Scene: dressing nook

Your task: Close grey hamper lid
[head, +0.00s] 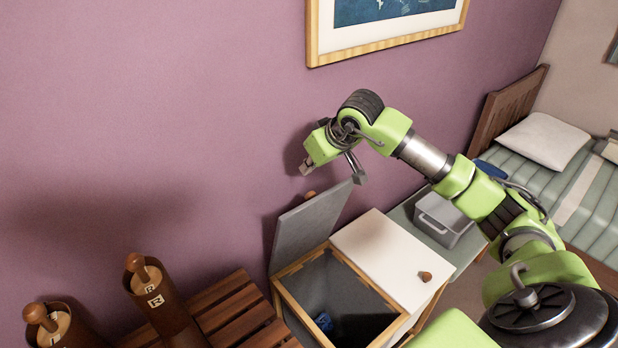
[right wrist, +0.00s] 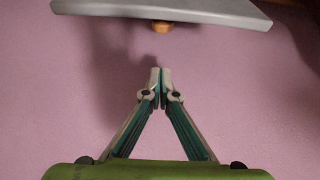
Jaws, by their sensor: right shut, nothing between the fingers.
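The grey hamper lid (head: 312,226) stands raised on the left half of the hamper, leaning up near the wall. Its wooden knob (head: 310,196) shows at its upper edge on the wall side. The open compartment (head: 345,290) below is dark, with something blue inside. In the right wrist view the gripper (right wrist: 161,76) points toward the lid (right wrist: 160,10) and knob (right wrist: 162,27), with a gap between. My left gripper is not in view.
The white lid (head: 385,255) beside it lies shut, with a wooden knob (head: 426,276). A grey box (head: 440,218) stands to the right, then a bed (head: 570,190). A slatted wooden bench (head: 225,310) and brown boot-like items (head: 155,290) are left. The purple wall is close behind.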

